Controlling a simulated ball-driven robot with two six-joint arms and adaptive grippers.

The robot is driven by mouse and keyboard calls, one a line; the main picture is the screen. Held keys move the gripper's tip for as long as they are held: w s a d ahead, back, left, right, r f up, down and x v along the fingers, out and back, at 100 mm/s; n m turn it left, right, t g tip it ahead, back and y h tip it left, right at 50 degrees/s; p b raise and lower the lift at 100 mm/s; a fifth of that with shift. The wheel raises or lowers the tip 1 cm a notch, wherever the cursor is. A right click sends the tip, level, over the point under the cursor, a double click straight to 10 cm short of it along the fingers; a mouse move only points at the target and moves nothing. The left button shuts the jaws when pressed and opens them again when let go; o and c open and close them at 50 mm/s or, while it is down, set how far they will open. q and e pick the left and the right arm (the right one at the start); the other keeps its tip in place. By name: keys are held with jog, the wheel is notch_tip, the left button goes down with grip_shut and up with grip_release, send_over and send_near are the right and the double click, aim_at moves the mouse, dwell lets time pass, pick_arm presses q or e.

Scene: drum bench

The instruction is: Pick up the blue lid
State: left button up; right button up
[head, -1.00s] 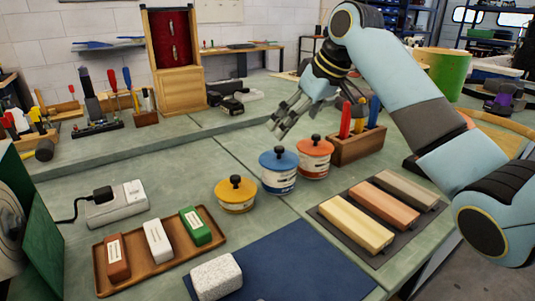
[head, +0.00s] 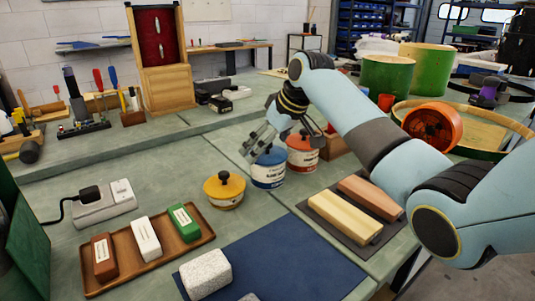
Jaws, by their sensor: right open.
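The blue lid (head: 271,159) sits on a white jar with a blue label band (head: 268,178), between the yellow-lidded jar (head: 225,190) and the orange-lidded jar (head: 302,153). My right gripper (head: 254,153) is open and empty, coming from above and behind. Its fingers overlap the upper left of the blue lid in the picture and hide its black knob. I cannot tell whether they touch the lid. My left gripper is not in view.
A wooden tray (head: 128,279) with several blocks lies at the front left. A speckled block (head: 205,274) is on the blue mat (head: 290,262). Wooden bars (head: 345,217) lie on a dark pad at the right. A power strip (head: 105,203) is at the left.

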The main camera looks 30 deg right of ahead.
jog(key=c, duration=1.5)
